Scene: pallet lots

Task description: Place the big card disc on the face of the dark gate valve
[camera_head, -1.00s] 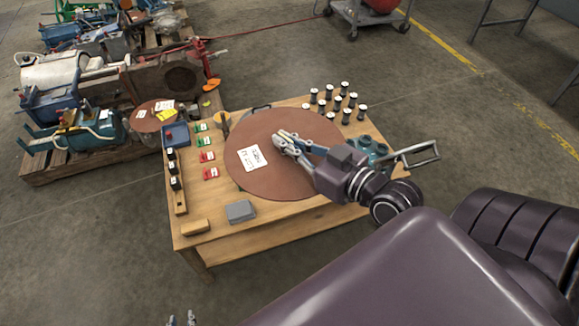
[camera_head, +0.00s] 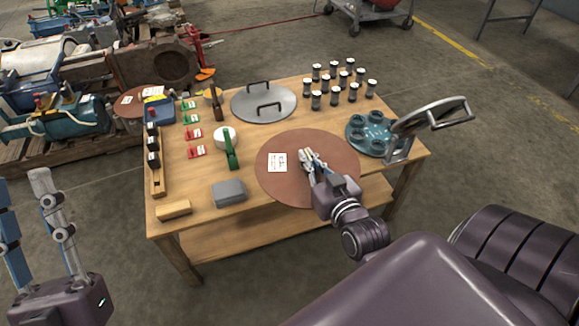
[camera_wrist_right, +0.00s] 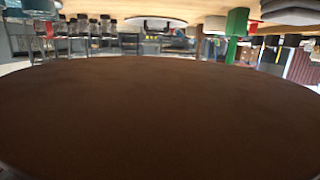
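The big card disc (camera_head: 280,187) is a flat brown round sheet with a white label, low over the table's front right part. My right gripper (camera_head: 308,160) is shut on the disc; the exact grip is hard to see. The disc also fills the lower part of the right wrist view (camera_wrist_right: 160,120). On the pallet at the back left is a dark grey-brown casting (camera_head: 142,68) with a round opening, which looks like the dark gate valve. Its face is bare. My left gripper (camera_head: 22,190) is at the lower left, fingers apart and empty.
The wooden table (camera_head: 205,185) holds a grey two-handled lid (camera_head: 263,103), a green-handled tool (camera_head: 231,150), several black-and-white cylinders (camera_head: 335,95), a teal flange (camera_head: 370,135) and a grey block (camera_head: 228,193). A smaller brown disc (camera_head: 130,104) lies by the pallet's blue machines. Floor is clear in front.

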